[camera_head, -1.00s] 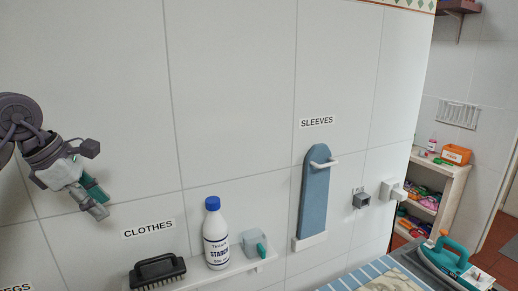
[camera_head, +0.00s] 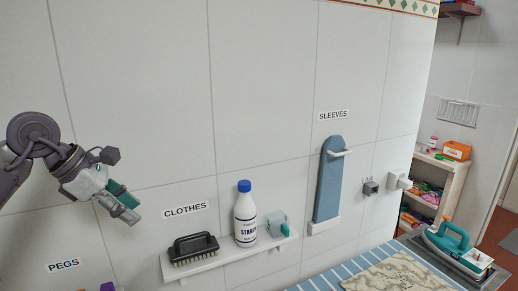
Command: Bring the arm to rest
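My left gripper (camera_head: 126,205) is at the left of the head view, in front of the tiled wall and above and left of the CLOTHES label (camera_head: 185,210). I see nothing held in it. Its fingers look close together, but the angle does not show whether they are shut. My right gripper is not in view.
A small wall shelf (camera_head: 205,268) holds a black brush (camera_head: 193,250), a starch bottle (camera_head: 245,215) and a grey-and-teal item (camera_head: 278,225). A blue sleeve board (camera_head: 329,180) hangs on the wall. A teal iron (camera_head: 447,237) stands at the right beside a striped surface (camera_head: 345,273) with a patterned cloth (camera_head: 398,273).

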